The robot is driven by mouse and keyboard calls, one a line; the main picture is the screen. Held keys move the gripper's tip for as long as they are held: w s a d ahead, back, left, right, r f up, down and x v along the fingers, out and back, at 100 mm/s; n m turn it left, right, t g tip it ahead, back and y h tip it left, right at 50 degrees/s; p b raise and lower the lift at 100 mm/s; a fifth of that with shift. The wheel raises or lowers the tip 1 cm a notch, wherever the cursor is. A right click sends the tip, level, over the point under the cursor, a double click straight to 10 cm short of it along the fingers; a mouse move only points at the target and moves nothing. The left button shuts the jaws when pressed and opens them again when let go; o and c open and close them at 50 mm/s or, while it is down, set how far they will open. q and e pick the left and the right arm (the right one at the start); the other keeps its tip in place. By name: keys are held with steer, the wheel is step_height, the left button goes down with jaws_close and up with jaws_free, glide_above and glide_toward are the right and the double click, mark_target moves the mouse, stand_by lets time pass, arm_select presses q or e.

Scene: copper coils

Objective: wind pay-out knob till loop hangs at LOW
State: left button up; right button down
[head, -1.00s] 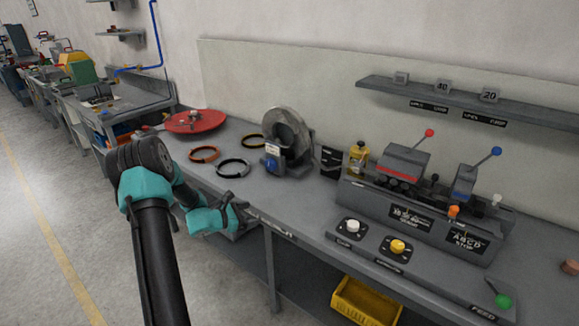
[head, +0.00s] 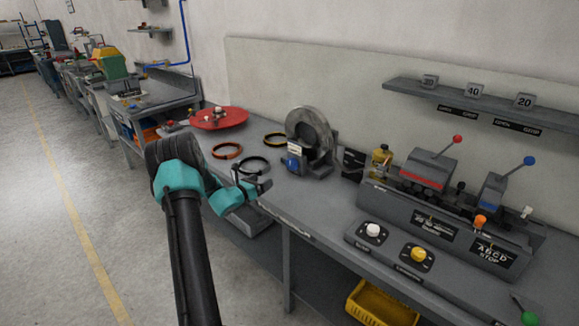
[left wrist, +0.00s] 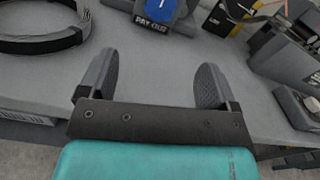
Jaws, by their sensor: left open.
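The blue pay-out knob (head: 294,162) sits at the foot of the grey spool stand (head: 325,152) on the bench. In the left wrist view the knob (left wrist: 161,9) is at the top edge, above its PAY OUT label. My left gripper (head: 264,183) is at the bench's front edge, left of and nearer than the knob. Its jaws (left wrist: 155,72) are open and empty, apart from the knob. A dark panel (head: 352,163) stands right of the spool; its marks are too small to read. I cannot make out the loop's height. My right gripper is not in view.
Orange (head: 227,151) and black (head: 253,165) coils lie near my gripper, with a red turntable (head: 218,118) behind. A lever machine (head: 430,205) stands to the right, with white (head: 373,230) and yellow (head: 418,254) knobs before it. A yellow bin (head: 383,305) is below.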

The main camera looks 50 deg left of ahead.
mark_target(290, 164)
arm_select(q)
steer(key=w, duration=0.5)
steer(key=w+a, duration=0.1)
steer(key=w, duration=1)
steer(key=shift+w+a, duration=0.25)
steer(key=shift+w, duration=0.15)
steer(key=shift+c, duration=0.2)
steer(key=c, duration=0.9)
